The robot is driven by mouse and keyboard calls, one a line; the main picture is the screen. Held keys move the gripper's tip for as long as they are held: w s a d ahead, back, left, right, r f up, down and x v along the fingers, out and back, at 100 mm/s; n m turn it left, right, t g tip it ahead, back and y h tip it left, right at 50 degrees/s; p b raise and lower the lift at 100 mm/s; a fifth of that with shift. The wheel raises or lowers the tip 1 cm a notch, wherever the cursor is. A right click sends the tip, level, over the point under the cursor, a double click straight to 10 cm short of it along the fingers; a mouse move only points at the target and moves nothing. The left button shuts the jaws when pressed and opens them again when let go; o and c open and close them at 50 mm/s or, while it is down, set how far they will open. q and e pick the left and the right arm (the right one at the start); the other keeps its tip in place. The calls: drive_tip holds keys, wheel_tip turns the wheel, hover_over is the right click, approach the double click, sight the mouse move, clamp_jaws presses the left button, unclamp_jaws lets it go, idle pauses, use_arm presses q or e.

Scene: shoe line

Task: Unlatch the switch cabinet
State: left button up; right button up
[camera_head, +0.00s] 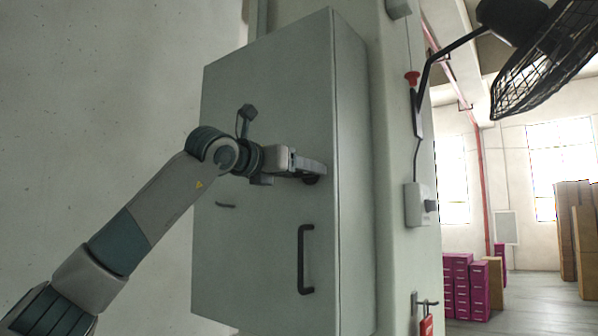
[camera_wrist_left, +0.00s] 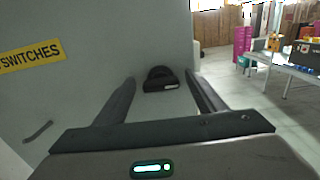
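The grey switch cabinet (camera_head: 265,225) is shut, its door facing me in the head view. A black round latch knob (camera_head: 311,180) sits near the door's right edge. A black bar handle (camera_head: 304,260) is below it. My left gripper (camera_head: 318,168) is at the knob, partly covering it. In the left wrist view, its two fingers are apart and the knob (camera_wrist_left: 160,79) shows between their tips. Contact with the knob cannot be told. A yellow label reading SWITCHES (camera_wrist_left: 32,55) is on the door in the left wrist view. My right gripper is not in view.
A black caged fan (camera_head: 550,60) juts out at top right. Pink boxes (camera_head: 463,285) stand far back at right, beyond open floor.

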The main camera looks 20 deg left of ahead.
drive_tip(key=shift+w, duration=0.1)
use_arm(q)
drive_tip(key=b+v, duration=0.5)
drive_tip(key=v, duration=1.2)
drive_tip(key=shift+s+b, duration=0.2)
drive_tip(key=shift+b, duration=0.15)
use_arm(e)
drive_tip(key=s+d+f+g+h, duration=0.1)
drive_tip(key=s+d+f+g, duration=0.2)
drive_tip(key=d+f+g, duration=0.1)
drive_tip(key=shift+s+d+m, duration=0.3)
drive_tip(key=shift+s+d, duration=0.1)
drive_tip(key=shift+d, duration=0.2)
